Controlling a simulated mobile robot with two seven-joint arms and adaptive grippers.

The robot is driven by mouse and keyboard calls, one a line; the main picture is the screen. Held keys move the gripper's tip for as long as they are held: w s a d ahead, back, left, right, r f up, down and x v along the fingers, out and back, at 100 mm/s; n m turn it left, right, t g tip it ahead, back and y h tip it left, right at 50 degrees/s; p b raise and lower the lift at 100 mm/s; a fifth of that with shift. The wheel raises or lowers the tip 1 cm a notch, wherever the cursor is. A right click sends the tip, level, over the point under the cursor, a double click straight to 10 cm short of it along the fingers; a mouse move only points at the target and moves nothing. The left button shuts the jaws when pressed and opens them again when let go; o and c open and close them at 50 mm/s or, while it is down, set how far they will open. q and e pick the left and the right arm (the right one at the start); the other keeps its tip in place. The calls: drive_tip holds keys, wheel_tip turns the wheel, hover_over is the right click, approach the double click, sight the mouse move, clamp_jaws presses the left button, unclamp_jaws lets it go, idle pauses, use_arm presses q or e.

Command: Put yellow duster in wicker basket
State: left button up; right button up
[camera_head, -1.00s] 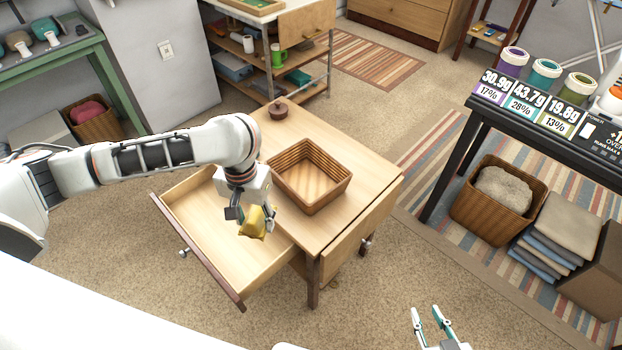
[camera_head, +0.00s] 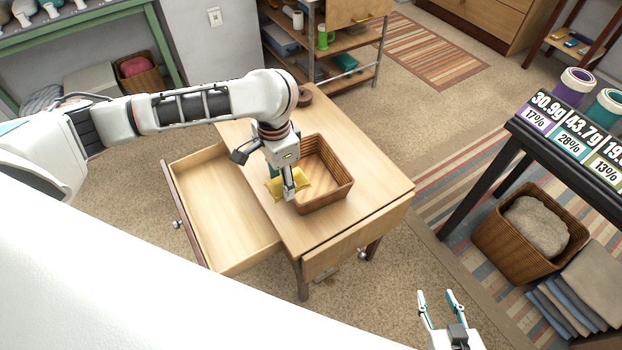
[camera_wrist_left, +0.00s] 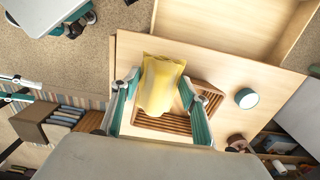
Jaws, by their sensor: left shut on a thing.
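The yellow duster (camera_head: 303,181) is held in my left gripper (camera_head: 289,190). It also shows in the left wrist view (camera_wrist_left: 160,83) between the teal-sided fingers (camera_wrist_left: 158,100). The wicker basket (camera_head: 333,192) stands on the wooden table top, with slatted inner walls. In the head view the duster is at the basket's left side, partly over its rim; its exact height cannot be told. In the wrist view the duster covers part of the basket (camera_wrist_left: 165,125). My right gripper (camera_head: 441,298) is open and empty at the bottom of the head view, away from the table.
The table's drawer (camera_head: 222,212) is pulled out on the left and looks empty. A round brown lidded pot (camera_head: 304,97) stands at the table's back. Another basket (camera_head: 492,232) with grey cloth sits on the floor at right. The table top (camera_head: 375,190) right of the basket is bare.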

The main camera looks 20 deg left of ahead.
use_arm(q)
drive_tip(key=w+d+r+m, duration=0.1)
drive_tip(key=m, duration=0.4)
drive_tip(key=w+r+m, duration=0.2)
drive_tip(key=m, duration=0.3)
drive_tip(key=w+d+r+m+p, duration=0.1)
drive_tip(key=w+r+m, duration=0.1)
drive_tip(key=m, duration=0.3)
drive_tip(key=shift+w+d, duration=0.25)
drive_tip(key=shift+d, duration=0.1)
drive_tip(key=w+d+r+m+p, duration=0.1)
drive_tip(key=w+d+r+m, duration=0.2)
drive_tip(key=m, duration=0.7)
drive_tip(key=w+d+r+m+p, duration=0.1)
drive_tip(key=w+r+m, duration=0.25)
drive_tip(key=m, duration=0.75)
drive_tip(key=shift+s+f+b, duration=0.15)
drive_tip(key=shift+f+b, duration=0.9)
drive_tip(key=shift+f, duration=3.7)
drive_tip(key=shift+s+f+b, duration=0.15)
drive_tip(key=shift+f+b, duration=0.9)
drive_tip(key=shift+f, duration=3.7)
drive_tip(key=shift+f, duration=0.1)
drive_tip(key=shift+f, duration=0.35)
drive_tip(key=shift+f, duration=0.2)
